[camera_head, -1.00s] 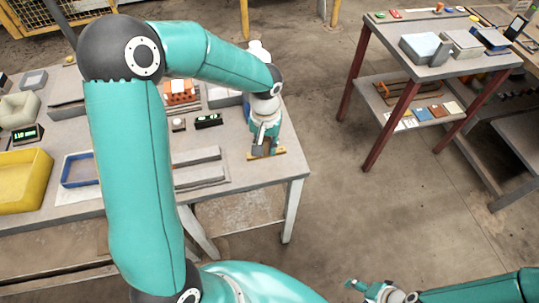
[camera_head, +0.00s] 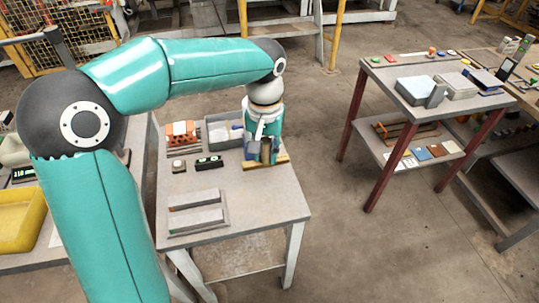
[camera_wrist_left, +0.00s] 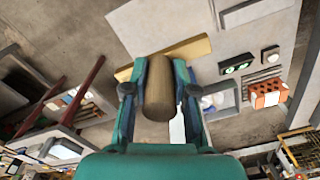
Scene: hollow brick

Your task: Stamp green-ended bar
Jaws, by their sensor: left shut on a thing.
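My left gripper (camera_head: 266,158) is shut on the round wooden handle (camera_wrist_left: 160,88) of a stamp. The tan wooden base (camera_head: 282,160) of the stamp shows beyond the fingers, and also in the left wrist view (camera_wrist_left: 196,47). The gripper is over the back right part of the grey table; its exact height is hard to judge. Two grey bars lie in a holder at the table's front: a rear bar (camera_head: 194,198) and a front bar (camera_head: 195,220). The stamp's underside is hidden. My right gripper is out of view.
Behind the bars are a small button box (camera_head: 178,166) and a black box with green lights (camera_head: 208,163). An orange brick (camera_head: 182,133) and a grey bin (camera_head: 222,133) stand at the back. The table's right front is clear. A red-legged table (camera_head: 440,95) stands to the right.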

